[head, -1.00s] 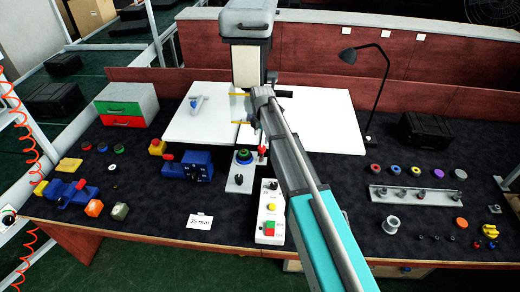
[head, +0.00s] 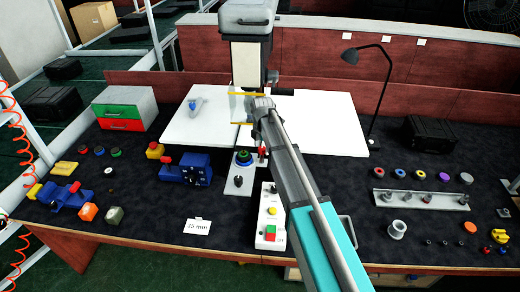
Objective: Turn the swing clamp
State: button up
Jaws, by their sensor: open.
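My gripper (head: 260,108) is at the far end of my arm, in front of the tall grey machine and above the white board. It is open, though its fingers are small and hard to make out. I cannot clearly identify the swing clamp. A small upright part with a red top (head: 262,155) stands just left of my arm and below my gripper in the picture. It may be the clamp, and my arm covers the area beside it. A pale plate with a round blue and green part (head: 243,158) and a dark knob (head: 238,181) is to its left.
The tall grey machine (head: 248,62) stands behind my gripper. A white button box (head: 271,215) is beside my arm. Blue blocks (head: 195,168) lie left. A black lamp (head: 384,95) and a rail with knobs (head: 418,201) are right.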

grip_shut()
jog(key=shift+a, duration=0.15)
dwell(0.4)
